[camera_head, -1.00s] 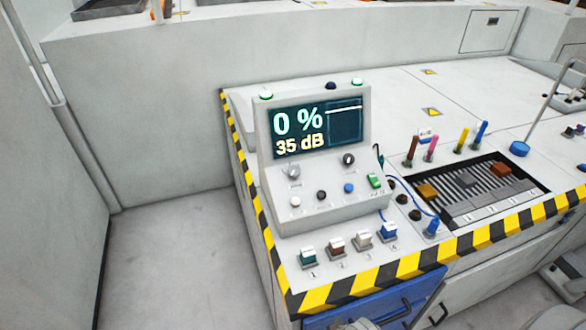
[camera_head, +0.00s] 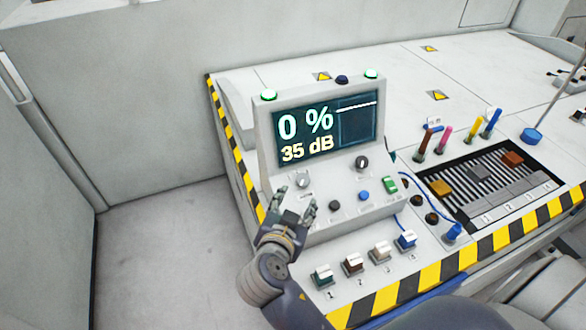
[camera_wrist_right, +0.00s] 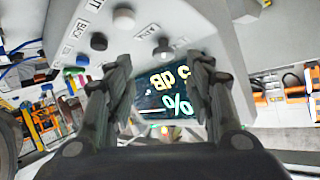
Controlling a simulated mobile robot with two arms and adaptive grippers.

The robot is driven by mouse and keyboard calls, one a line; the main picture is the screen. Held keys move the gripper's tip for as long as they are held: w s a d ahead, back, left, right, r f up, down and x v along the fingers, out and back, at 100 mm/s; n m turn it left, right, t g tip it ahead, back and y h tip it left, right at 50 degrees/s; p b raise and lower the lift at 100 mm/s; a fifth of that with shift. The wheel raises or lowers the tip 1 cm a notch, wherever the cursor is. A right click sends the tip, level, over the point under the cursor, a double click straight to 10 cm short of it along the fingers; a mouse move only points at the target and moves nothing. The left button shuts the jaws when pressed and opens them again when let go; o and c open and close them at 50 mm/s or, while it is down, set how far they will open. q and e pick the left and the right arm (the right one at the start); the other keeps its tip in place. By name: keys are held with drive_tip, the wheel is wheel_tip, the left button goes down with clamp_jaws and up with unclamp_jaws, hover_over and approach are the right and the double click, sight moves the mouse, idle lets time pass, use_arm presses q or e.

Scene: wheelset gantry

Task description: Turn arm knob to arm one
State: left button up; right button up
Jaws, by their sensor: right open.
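The control box (camera_head: 330,185) has a lit screen (camera_head: 303,135) reading "0 %" and "35 dB". I cannot read which is labelled arm. My right gripper (camera_head: 294,200) is open and empty in front of the box's left side, just below the grey knob. My left gripper is not in view.
Several coloured toggle switches (camera_head: 353,263) line the desk front. A black button (camera_head: 335,205), blue button (camera_head: 364,196) and green switch (camera_head: 390,184) sit right of the gripper.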

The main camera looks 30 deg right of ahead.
sight(304, 180)
drive_tip(key=shift+t, duration=0.3)
drive_tip(key=w+d+p, duration=0.1)
drive_tip(key=w, duration=0.1)
drive_tip(key=w+d, duration=0.1)
drive_tip(key=d, duration=0.1)
drive_tip(key=shift+w+f+p, duration=0.15)
drive_tip(key=shift+w+p, duration=0.2)
drive_tip(key=p+x, duration=0.1)
drive_tip(key=x, duration=0.4)
drive_tip(key=shift+f, duration=0.2)
drive_tip(key=shift+w+d+f, duration=0.1)
drive_tip(key=shift+w+f, duration=0.05)
drive_tip(key=shift+w, duration=0.05)
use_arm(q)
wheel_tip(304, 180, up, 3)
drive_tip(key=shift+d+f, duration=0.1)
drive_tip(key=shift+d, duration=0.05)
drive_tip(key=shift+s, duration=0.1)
use_arm(e)
drive_tip(key=c, duration=1)
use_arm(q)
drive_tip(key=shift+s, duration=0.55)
